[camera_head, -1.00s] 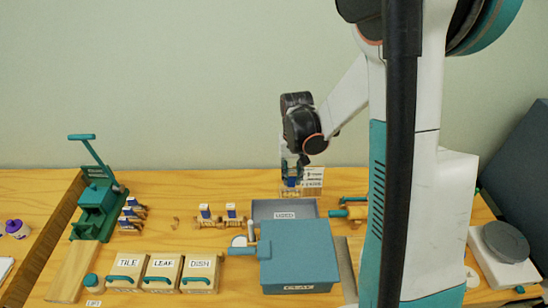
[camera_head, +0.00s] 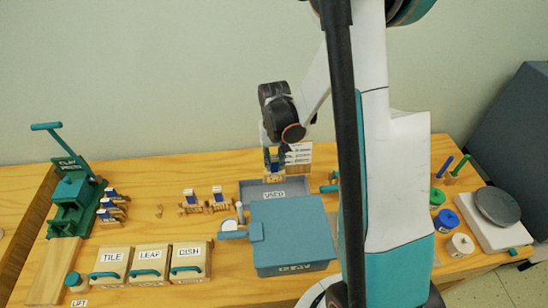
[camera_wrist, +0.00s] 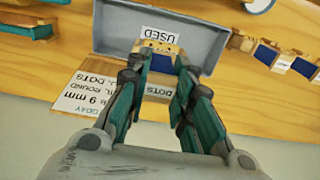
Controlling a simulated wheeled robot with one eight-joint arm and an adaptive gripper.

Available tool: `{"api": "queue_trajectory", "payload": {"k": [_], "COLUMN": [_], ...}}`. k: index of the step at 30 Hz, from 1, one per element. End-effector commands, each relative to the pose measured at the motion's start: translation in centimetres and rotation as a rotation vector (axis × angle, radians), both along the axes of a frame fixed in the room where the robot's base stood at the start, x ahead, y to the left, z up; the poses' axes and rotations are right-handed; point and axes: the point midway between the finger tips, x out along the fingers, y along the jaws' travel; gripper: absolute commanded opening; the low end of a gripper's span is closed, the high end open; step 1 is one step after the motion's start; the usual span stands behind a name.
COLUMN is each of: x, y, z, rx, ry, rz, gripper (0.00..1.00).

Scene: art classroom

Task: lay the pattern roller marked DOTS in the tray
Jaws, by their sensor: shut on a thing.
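My gripper (camera_wrist: 160,72) is shut on the pattern roller with the white DOTS label (camera_wrist: 160,92). The roller has a blue part and a wooden end (camera_wrist: 159,46), which shows at the tray's edge in the wrist view. In the head view the roller (camera_head: 274,178) hangs below my gripper (camera_head: 273,163) at the back of the grey tray. The tray (camera_head: 248,187), marked USED, looks empty otherwise; it also shows in the wrist view (camera_wrist: 112,35). I cannot tell whether the roller touches it.
A blue-grey box (camera_head: 290,232) stands directly in front of the tray. Other rollers with blue and white handles (camera_head: 217,197) stand left of it. A white note card (camera_head: 299,154) is behind it. Lidded boxes marked TILE, LEAF (camera_head: 150,258) and DISH are front left.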

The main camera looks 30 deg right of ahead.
Motion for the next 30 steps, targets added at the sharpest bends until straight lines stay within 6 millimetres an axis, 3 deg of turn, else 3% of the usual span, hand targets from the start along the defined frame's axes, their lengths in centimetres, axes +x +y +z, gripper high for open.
{"api": "queue_trajectory", "payload": {"k": [21,30], "x": [0.0,0.0], "y": [0.0,0.0], "z": [-6.9,-8.2], "rx": [0.0,0.0], "ry": [0.0,0.0], "rz": [0.0,0.0], "gripper": [0.0,0.0]}}
